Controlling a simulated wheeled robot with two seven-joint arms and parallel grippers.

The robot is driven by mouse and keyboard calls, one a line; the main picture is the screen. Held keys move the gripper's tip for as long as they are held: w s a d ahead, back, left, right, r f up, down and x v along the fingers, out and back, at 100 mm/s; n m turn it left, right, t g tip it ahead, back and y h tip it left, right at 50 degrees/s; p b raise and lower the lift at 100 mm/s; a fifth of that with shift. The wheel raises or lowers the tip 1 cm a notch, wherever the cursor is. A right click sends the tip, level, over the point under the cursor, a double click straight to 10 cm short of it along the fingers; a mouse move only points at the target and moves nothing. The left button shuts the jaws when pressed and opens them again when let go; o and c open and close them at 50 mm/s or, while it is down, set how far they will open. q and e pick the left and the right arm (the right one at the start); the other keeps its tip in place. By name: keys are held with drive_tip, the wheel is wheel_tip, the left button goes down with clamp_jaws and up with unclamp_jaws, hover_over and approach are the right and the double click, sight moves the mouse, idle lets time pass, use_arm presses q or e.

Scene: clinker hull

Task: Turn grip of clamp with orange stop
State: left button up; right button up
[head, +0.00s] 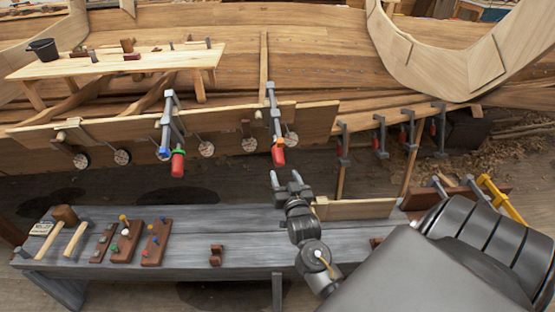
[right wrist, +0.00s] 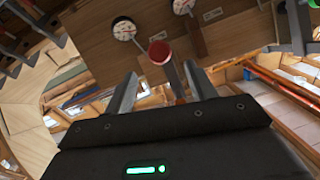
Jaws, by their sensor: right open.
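The clamp with the orange stop (head: 279,141) hangs upright on the hull plank, its red grip (head: 278,157) pointing down. My right gripper (head: 285,179) is open and empty, just below that grip, fingers pointing up toward it. In the right wrist view, the round end of a red grip (right wrist: 159,51) shows beyond the gap between the open fingers (right wrist: 160,88), apart from both. The orange stop cannot be made out there. My left gripper is not in view.
Another clamp with blue and green stops and a red grip (head: 178,164) hangs to the left. Several clamps (head: 380,136) hang at right. The grey bench (head: 190,250) below carries mallets (head: 64,216) and peg boards (head: 126,240). Round discs (head: 249,145) line the plank.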

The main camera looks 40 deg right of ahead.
sight(278, 156)
drive_tip(key=p+x, duration=0.1)
drive_tip(key=x, duration=1)
drive_tip(key=shift+p, duration=0.3)
drive_tip(key=shift+s, duration=0.1)
drive_tip(key=c, duration=1)
